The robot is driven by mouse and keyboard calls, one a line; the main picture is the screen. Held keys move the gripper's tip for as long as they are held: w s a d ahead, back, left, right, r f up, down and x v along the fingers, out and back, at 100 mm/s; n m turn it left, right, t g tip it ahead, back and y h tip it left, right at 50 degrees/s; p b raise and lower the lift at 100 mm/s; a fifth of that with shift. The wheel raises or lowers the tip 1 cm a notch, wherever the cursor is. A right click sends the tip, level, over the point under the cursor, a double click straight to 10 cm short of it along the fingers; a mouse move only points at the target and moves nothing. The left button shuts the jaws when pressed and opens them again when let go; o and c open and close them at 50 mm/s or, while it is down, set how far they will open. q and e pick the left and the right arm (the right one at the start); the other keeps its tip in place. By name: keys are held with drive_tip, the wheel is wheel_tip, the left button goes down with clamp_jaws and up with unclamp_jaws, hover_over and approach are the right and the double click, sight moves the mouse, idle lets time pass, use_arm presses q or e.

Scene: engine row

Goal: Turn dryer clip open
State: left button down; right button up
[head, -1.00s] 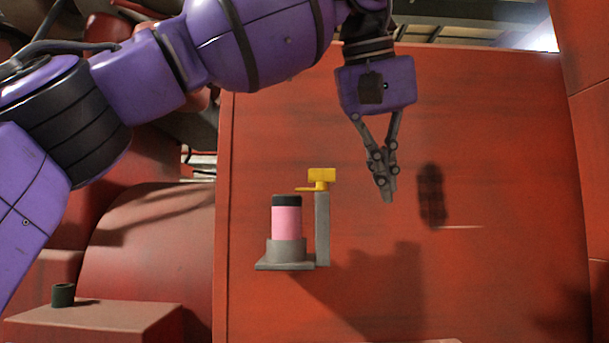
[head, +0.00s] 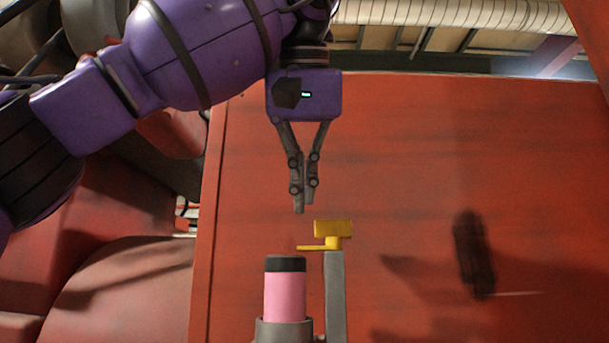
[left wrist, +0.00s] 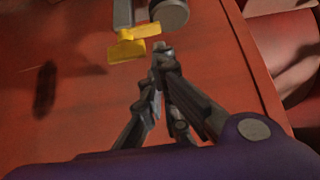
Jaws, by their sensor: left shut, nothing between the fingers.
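The yellow clip (head: 333,229) sits on top of a grey upright post (head: 335,290). Its thin flat arm points left, above and beside the black top of the pink dryer cylinder (head: 285,297). The cylinder stands in a grey round holder (head: 283,330). My left gripper (head: 300,210) points down, shut and empty, just above and slightly left of the clip in the head view. The left wrist view also shows the yellow clip (left wrist: 127,48) up ahead of the shut fingertips (left wrist: 163,48); I cannot tell whether they touch. My right gripper is not in view.
A large red panel (head: 420,150) stands behind the holder. A dark shadow falls on it at the right. Rounded red machine parts (head: 120,300) fill the lower left. The space right of the clip looks clear.

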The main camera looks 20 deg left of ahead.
sight(324, 235)
use_arm(q)
drive_tip(key=x, duration=0.6)
drive_tip(key=shift+w, duration=0.2)
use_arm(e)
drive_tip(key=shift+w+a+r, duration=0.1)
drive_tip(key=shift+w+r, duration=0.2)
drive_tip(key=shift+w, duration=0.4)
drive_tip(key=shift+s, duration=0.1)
use_arm(q)
drive_tip(key=shift+w, duration=0.1)
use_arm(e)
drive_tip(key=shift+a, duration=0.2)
